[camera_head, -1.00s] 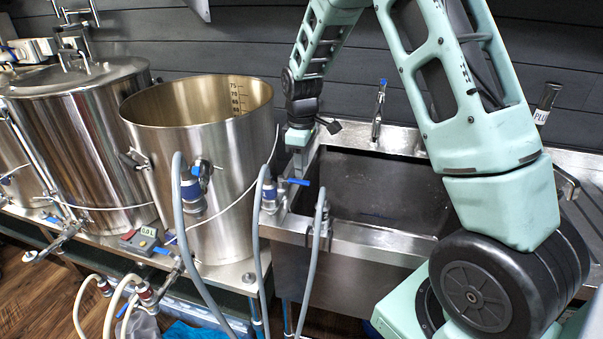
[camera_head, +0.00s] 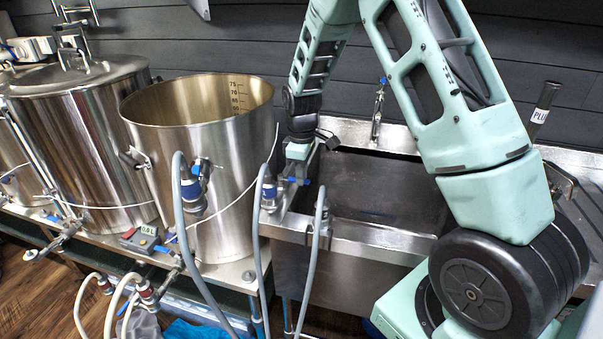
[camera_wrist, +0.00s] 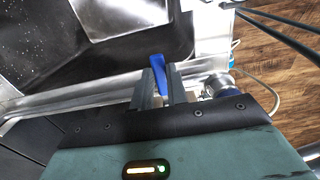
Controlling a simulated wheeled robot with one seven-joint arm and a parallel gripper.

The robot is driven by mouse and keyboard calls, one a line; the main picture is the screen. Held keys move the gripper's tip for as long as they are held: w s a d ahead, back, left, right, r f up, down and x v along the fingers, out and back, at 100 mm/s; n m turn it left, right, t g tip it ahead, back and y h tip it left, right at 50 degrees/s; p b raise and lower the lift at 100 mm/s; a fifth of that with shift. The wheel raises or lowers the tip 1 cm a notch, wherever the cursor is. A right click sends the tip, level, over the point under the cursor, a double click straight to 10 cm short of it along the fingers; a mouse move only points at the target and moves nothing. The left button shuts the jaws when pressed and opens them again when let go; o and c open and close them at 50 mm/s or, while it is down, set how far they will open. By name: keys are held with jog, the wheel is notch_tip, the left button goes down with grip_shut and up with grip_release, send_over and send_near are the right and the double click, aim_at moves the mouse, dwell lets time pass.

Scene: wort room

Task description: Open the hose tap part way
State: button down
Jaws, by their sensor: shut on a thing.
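The hose tap (camera_head: 270,195) is a metal fitting with a blue ring at the near left corner of the sink, with a grey hose on it. Its blue lever (camera_wrist: 157,63) shows between my fingers in the wrist view, its end sticking out past the tips. My gripper (camera_wrist: 160,88) is shut on this lever. In the head view, my gripper (camera_head: 297,174) is at the tap by the sink's left rim, and hides most of the lever. How far the tap is turned cannot be told.
A steel sink (camera_head: 385,237) lies right of the tap. A large open steel pot (camera_head: 228,225) stands close on the left, with its own valve and hose. Grey hoses (camera_head: 312,265) hang in front. A lidded kettle (camera_head: 90,150) is further left.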

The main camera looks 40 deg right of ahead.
jog(key=shift+d, duration=0.1)
jog(key=shift+w+d+r+n+p, duration=0.1)
jog(key=shift+w+d+n+p, duration=0.25)
jog(key=shift+w+n+p, duration=1.1)
jog(key=shift+w+d+f+n+p, duration=0.1)
jog(key=shift+w+d+n+p, duration=0.25)
jog(key=shift+n, duration=2.15)
jog(key=shift+w+d+r+n+p, duration=0.1)
jog(key=shift+w+d+n+p, duration=0.2)
jog(key=shift+w+n+p, duration=1.1)
jog(key=shift+s+n+b, duration=0.4)
jog(key=shift+n+b, duration=0.2)
jog(key=shift+n, duration=0.05)
jog(key=c, duration=1.4)
grip_release()
notch_tip(320, 180, up, 17)
jog(key=shift+r+b, duration=0.15)
jog(key=shift+b, duration=0.95)
